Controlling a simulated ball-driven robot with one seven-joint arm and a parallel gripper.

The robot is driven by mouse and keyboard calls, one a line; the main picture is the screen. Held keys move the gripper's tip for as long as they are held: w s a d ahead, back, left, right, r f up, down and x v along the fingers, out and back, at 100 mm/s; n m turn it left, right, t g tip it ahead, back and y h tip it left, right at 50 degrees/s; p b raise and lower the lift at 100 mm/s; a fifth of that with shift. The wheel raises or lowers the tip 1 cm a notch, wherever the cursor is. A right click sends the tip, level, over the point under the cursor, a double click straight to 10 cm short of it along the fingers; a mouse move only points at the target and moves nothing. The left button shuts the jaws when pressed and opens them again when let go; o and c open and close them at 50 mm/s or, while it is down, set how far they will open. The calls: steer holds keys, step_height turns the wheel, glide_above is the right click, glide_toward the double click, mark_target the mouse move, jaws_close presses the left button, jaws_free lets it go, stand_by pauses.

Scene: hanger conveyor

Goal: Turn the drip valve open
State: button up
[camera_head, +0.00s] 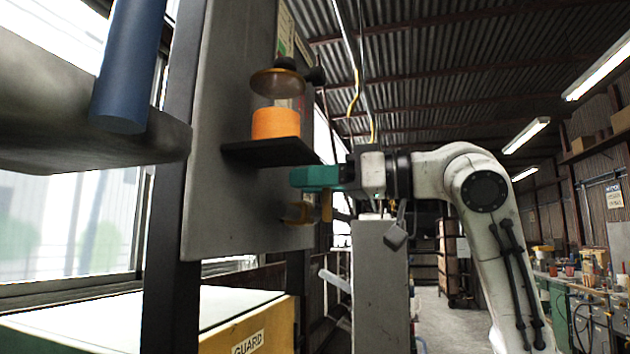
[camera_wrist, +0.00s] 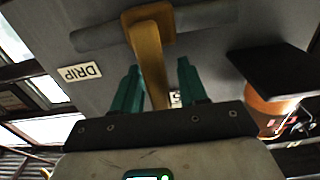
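The drip valve has a brass-yellow lever (camera_wrist: 148,48) on a grey pipe (camera_wrist: 92,37) beside a white "DRIP" label (camera_wrist: 80,72). In the head view the valve (camera_head: 298,213) sits low on the grey panel, with its lever (camera_head: 327,206) below my gripper (camera_head: 294,178). In the wrist view my gripper's teal fingers (camera_wrist: 158,66) are apart, with the lever reaching down between them. The left finger is close to the lever; a gap shows at the right finger. The lever's lower end is partly hidden by the gripper body.
A yellow "GUARD" box (camera_head: 262,325) stands lower left. A grey cabinet (camera_head: 380,280) stands below my arm.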

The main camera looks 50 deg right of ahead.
jaws_close()
steer(key=shift+a, duration=0.1)
stand_by(0.5)
steer(key=n, duration=0.2)
steer(key=a+n, duration=0.1)
steer(key=shift+s+a+f, duration=0.1)
steer(key=shift+s+f, duration=0.05)
steer(key=shift+s, duration=0.1)
steer(key=shift+s+a+f+n+b, duration=0.2)
steer(key=shift+a+n, duration=0.15)
steer(key=shift+n, duration=0.75)
steer(key=shift+s+a+f+n+b, duration=0.1)
steer(key=shift+a+f+n+b, duration=0.2)
steer(key=shift+n, duration=0.8)
steer(key=shift+a+r, duration=0.1)
steer(key=shift+o, duration=0.4)
jaws_free()
